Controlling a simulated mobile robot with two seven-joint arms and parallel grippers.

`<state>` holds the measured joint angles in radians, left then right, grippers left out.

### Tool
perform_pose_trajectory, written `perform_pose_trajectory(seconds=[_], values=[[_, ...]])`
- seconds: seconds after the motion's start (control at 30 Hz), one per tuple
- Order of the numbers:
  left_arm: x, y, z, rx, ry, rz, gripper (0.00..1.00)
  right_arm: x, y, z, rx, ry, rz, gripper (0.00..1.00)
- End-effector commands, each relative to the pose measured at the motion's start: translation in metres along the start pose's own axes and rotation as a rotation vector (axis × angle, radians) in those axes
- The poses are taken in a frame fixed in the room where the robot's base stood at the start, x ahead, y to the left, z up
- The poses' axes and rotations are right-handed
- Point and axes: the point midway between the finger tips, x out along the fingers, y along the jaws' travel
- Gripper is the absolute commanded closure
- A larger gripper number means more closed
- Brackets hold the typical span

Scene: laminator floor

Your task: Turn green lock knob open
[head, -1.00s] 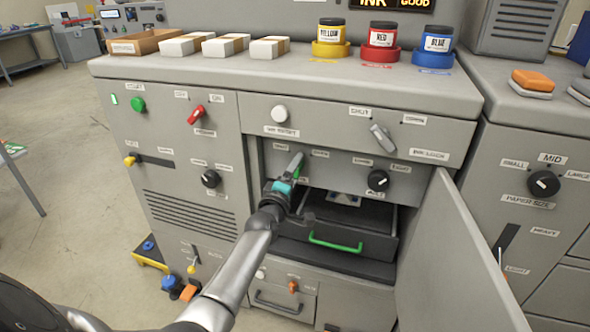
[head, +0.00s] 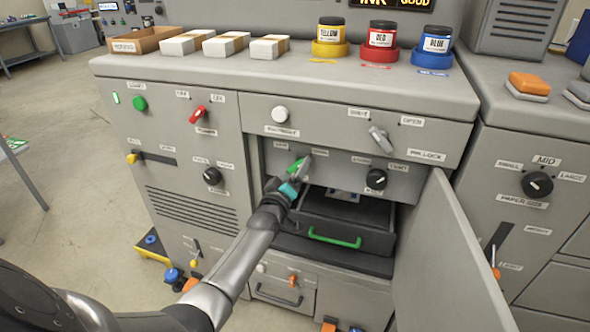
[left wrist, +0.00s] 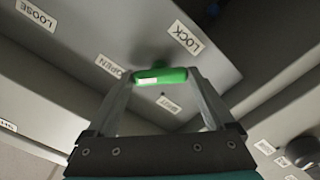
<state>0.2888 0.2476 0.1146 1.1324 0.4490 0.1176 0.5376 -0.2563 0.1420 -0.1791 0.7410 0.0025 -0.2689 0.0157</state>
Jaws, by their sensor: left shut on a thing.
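The green lock knob (head: 295,165) is on the recessed panel behind the open door, above the drawer. In the left wrist view it is a green bar (left wrist: 165,76) with a white mark at its left end, on the side of the OPEN label (left wrist: 108,66). A SHUT label (left wrist: 170,103) and a LOCK label (left wrist: 184,38) are near it. My left gripper (head: 301,168) is shut on the knob, with one finger at each end of the bar (left wrist: 160,82). In the head view the gripper partly hides the knob. My right gripper is not in view.
A black knob (head: 376,179) is right of the green one on the same panel. Below is a dark drawer with a green handle (head: 335,239), pulled partly out. The open grey door (head: 450,260) stands at the right. A grey lever (head: 379,138) is above.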

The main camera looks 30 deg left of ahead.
Motion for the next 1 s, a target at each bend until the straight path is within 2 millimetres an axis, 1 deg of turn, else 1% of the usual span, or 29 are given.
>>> perform_pose_trajectory(seconds=[0.43,0.47,0.53,0.57,1.0], values=[[-0.0002,-0.0008,-0.0001,0.02,0.0,-0.001,0.68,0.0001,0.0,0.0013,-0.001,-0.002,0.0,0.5],[-0.0002,-0.0008,-0.0001,0.02,0.0,-0.001,0.09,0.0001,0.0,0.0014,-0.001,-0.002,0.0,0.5],[-0.0002,-0.0008,-0.0001,0.019,0.0,-0.001,0.01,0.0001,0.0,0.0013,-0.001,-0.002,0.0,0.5],[-0.0002,-0.0007,-0.0001,0.018,0.0,-0.001,0.0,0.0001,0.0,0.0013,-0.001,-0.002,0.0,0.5],[-0.0011,0.0014,0.0015,0.012,-0.002,0.0,0.0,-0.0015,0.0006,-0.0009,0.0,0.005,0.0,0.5]])
